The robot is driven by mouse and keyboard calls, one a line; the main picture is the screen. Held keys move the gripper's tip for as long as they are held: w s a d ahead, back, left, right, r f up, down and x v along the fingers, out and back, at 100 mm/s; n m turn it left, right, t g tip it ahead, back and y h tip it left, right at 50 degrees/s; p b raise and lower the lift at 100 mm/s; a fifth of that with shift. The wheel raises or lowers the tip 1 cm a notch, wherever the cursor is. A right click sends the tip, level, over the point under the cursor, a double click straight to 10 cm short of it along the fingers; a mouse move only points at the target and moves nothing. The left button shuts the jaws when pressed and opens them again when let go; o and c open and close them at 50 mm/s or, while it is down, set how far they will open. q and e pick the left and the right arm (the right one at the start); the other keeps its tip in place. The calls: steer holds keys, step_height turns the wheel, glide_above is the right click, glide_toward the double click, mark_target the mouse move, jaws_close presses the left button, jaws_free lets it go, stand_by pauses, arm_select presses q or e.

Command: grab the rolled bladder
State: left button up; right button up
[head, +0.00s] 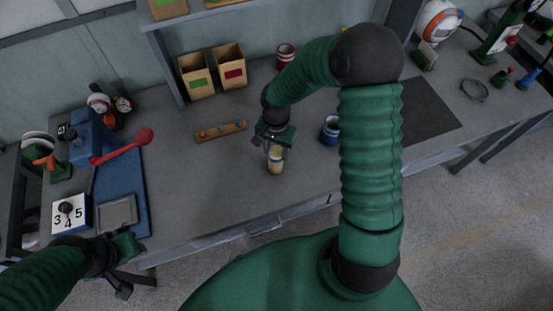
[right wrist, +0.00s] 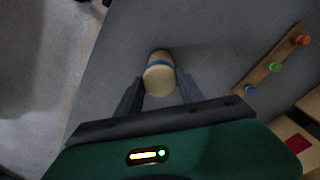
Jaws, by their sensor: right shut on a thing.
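The rolled bladder is a tan roll (head: 275,162) with a blue band, at the front middle of the grey workbench. My right gripper (head: 274,146) is over it and shut on it. In the right wrist view the roll (right wrist: 158,74) sits between the two dark fingers, its round end toward the camera. Whether it touches the bench is hard to tell. My left gripper (head: 122,262) is at the bench's front left edge, away from the roll; its jaws are too dark to read.
A wooden strip with coloured pegs (head: 221,131) lies behind and left of the roll. A blue can (head: 330,130) stands to its right. The blue press with a red lever (head: 120,146) is at the left. Two cardboard boxes (head: 212,72) stand at the back.

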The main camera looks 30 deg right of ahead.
steer(key=shift+a+r, duration=0.1)
steer(key=shift+a, duration=0.25)
jaws_close()
steer(key=shift+d, duration=0.15)
